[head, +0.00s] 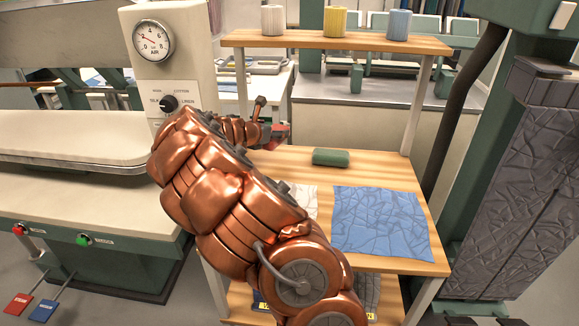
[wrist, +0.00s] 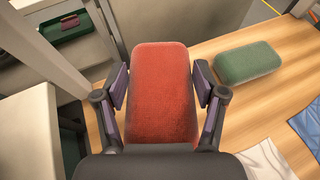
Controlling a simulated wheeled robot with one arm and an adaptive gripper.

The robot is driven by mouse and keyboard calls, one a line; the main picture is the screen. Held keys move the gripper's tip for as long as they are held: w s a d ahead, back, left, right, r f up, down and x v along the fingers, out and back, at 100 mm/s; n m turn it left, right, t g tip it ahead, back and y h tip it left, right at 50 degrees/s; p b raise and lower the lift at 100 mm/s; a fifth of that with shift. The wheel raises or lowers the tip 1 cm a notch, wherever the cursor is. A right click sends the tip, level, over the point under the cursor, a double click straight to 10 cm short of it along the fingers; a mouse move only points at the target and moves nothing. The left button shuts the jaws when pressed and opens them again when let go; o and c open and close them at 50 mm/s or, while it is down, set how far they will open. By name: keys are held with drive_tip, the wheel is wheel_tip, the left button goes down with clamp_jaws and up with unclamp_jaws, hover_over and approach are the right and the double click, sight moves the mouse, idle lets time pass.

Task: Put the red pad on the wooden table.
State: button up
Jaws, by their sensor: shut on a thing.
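The red pad (wrist: 160,110) is a rounded block between the two fingers of my gripper (wrist: 160,84), which is shut on its sides. In the head view only a small red part of the pad (head: 279,133) shows; my arm and gripper (head: 264,133) hide the rest. The wooden table (head: 392,168) has a light planked top, which also shows in the wrist view (wrist: 245,122) below and to the right of the pad. The pad appears held above the table's back left part; the exact gap I cannot tell.
A green pad (head: 331,157) lies on the table, right of the red pad. A blue cloth (head: 380,222) and a white cloth (head: 311,200) lie nearer the front. A shelf (head: 290,41) with thread cones stands above the back. A press machine (head: 85,150) stands left.

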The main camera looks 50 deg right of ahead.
sight(275, 162)
drive_tip(key=shift+f, duration=3.95)
drive_tip(key=o, duration=1.2)
drive_tip(key=shift+f, duration=0.1)
drive_tip(key=shift+o, duration=0.2)
drive_tip(key=shift+b+v, duration=0.35)
drive_tip(key=shift+v, duration=5.7)
